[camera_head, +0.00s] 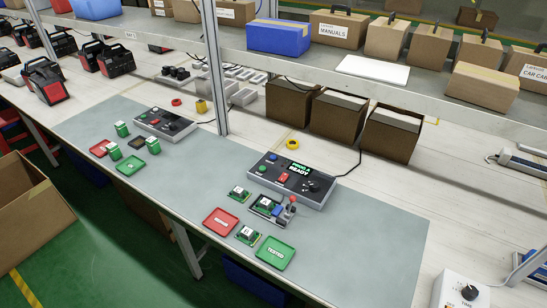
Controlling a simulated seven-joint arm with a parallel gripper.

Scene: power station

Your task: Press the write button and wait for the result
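A grey programmer box (318,196) sits on the bench mat right of centre. Its small screen (299,168) is lit with green text ending in "READY". A green button (262,169), a blue button (271,157) and a red button (282,178) show on its black top, with a dark round part at its right end. The button labels are too small to read, so I cannot tell which is write. In front is a socket board (265,206) with a blue part and a red-knobbed lever (292,200). My gripper is not in view.
Two small green chip boards (239,193) (248,236) lie near a red tray (221,221) and a green "TESTED" tray (275,252). A second control box (165,123) stands left. A metal post (214,65) rises behind. The mat's right part (375,245) is clear.

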